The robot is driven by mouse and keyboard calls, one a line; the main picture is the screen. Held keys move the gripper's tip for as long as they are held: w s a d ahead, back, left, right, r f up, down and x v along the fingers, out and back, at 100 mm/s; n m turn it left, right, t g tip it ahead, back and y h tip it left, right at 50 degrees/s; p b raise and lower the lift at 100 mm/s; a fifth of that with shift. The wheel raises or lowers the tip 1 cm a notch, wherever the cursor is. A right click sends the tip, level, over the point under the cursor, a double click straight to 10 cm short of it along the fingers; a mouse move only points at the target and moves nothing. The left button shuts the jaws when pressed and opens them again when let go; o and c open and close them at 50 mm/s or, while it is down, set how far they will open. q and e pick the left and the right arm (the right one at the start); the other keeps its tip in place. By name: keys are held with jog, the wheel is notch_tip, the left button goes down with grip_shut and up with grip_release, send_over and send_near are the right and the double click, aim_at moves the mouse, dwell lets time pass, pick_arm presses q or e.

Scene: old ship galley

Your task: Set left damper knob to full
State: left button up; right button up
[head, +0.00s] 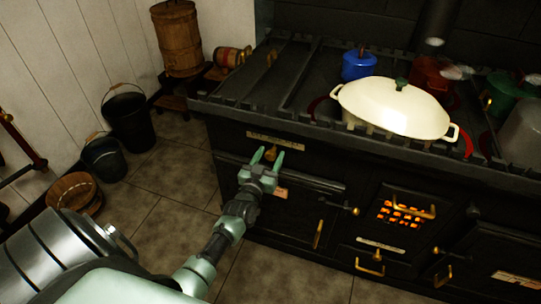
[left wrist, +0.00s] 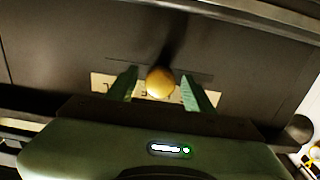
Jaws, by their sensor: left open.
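The left damper knob (head: 270,154) is a small round brass knob on the black stove front, below the cooktop edge. In the left wrist view the knob (left wrist: 160,82) sits between the two green fingers, with a gap on each side. A pale label plate (left wrist: 106,86) with partly hidden lettering lies behind it. My left gripper (head: 268,158) is open, its fingers pointing at the stove front around the knob. I cannot tell the knob's setting. My right gripper is not in view.
A cream lidded pot (head: 392,108) stands on the cooktop beside a blue pot (head: 358,65). A fire glows behind the grate (head: 405,212). Brass handles stick out from the stove front. Buckets (head: 128,118) stand by the left wall; the tiled floor between is clear.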

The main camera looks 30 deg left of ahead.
pick_arm(q)
jog(key=shift+w, duration=0.2)
jog(key=shift+c, duration=0.2)
grip_shut()
dwell(1.2)
